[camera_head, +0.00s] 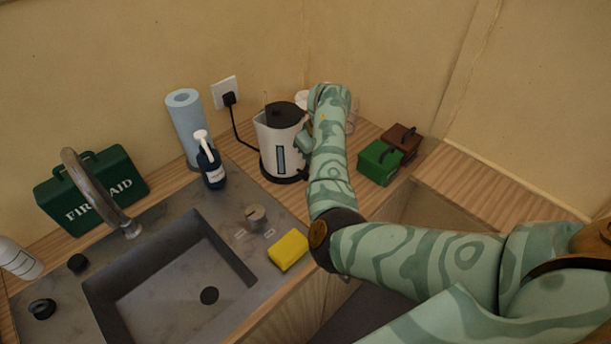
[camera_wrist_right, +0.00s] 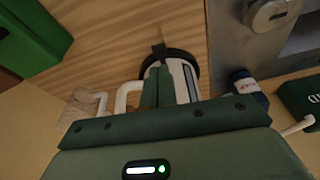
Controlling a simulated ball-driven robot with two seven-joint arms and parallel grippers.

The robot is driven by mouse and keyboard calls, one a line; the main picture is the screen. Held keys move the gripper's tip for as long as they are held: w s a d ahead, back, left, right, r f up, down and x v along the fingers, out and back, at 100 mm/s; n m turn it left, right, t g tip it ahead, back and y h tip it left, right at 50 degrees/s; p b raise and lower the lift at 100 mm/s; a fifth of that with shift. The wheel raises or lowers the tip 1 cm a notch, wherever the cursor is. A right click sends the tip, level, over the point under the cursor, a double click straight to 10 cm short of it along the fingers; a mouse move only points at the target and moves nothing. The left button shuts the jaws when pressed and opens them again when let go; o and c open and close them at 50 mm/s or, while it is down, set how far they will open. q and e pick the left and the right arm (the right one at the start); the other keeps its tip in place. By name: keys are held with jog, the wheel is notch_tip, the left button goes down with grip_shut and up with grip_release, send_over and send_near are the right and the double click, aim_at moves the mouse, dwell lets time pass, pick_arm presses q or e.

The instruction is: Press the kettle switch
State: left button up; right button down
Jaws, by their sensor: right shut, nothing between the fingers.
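The white kettle (camera_head: 272,146) with a black lid stands on its black base on the wooden counter by the back corner. In the right wrist view the kettle (camera_wrist_right: 182,84) shows with its white handle (camera_wrist_right: 121,98). A small dark tab (camera_wrist_right: 158,47) juts from the base rim; it looks like the switch. My right gripper (camera_head: 304,141) is at the kettle's right side in the head view, partly hidden by my arm. In the wrist view its fingers (camera_wrist_right: 160,70) are shut and empty, in front of the kettle, pointing towards the tab; I cannot tell whether they touch anything. My left gripper is out of view.
A soap bottle (camera_head: 210,166) and a blue paper roll (camera_head: 187,125) stand left of the kettle. Its cord runs to a wall socket (camera_head: 226,93). Green (camera_head: 378,163) and brown (camera_head: 404,139) boxes stand right of my arm. A yellow sponge (camera_head: 288,251) lies by the sink.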

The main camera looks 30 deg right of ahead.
aim_at(305, 176)
jog(key=b+x, duration=0.5)
jog(key=x, duration=0.2)
jog(key=shift+d, duration=0.1)
dwell(0.4)
notch_tip(305, 176, down, 2)
jog(key=shift+f+b, duration=0.1)
jog(key=shift+b, duration=1.1)
jog(key=shift+s+r+p, duration=0.15)
jog(key=shift+r+p, duration=0.15)
jog(key=shift+r, duration=0.05)
jog(key=shift+s+d+r+p, duration=0.1)
jog(key=shift+s+r+p, duration=0.15)
jog(key=shift+s+p, duration=0.25)
jog(key=shift+s+d+r+p, duration=0.1)
jog(key=shift+s+r+p, duration=0.15)
jog(key=shift+s+p, duration=0.25)
jog(key=shift+s+d, duration=0.1)
jog(key=shift+s, duration=0.35)
jog(key=shift+f, duration=0.1)
